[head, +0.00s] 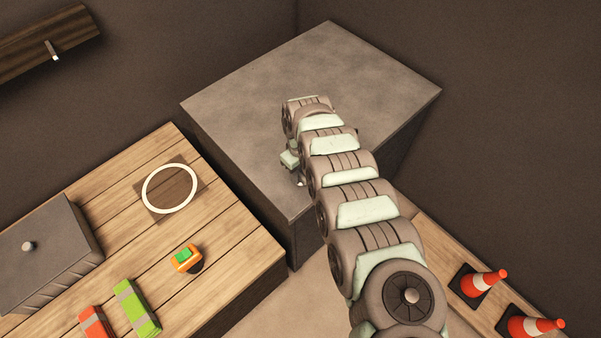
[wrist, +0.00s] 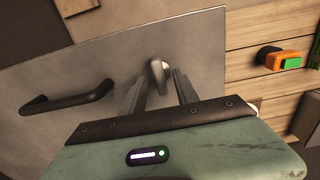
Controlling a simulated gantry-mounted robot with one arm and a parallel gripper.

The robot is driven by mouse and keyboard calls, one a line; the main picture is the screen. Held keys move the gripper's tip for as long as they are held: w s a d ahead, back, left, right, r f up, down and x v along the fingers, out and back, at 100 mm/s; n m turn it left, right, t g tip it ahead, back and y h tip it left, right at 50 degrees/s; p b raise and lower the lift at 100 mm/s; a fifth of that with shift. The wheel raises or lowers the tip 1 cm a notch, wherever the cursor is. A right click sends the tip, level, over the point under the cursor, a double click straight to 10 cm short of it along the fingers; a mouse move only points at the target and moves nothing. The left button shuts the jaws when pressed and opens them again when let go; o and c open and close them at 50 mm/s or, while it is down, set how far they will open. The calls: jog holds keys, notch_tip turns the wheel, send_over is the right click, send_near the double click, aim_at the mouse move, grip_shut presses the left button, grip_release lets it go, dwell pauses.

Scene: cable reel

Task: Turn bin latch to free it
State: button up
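The bin is a large grey box (head: 310,65); its front face with a dark curved handle (wrist: 66,100) shows in the wrist view. The latch (wrist: 157,72) is a small pale metal knob or lever on that face, to the right of the handle. My gripper (wrist: 160,74) points at the face with its two fingers apart, one on each side of the latch. Gaps seem to show between latch and fingers, so contact is not evident. In the head view my arm hides the latch, the handle and most of the gripper.
A wooden table (head: 235,245) stands left of the bin. It holds a white ring (head: 147,197), an orange and green device (head: 186,258), green and red folded items, and a grey box (head: 45,250).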

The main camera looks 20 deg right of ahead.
jog(key=shift+f, duration=0.5)
jog(key=shift+c, duration=0.5)
grip_shut()
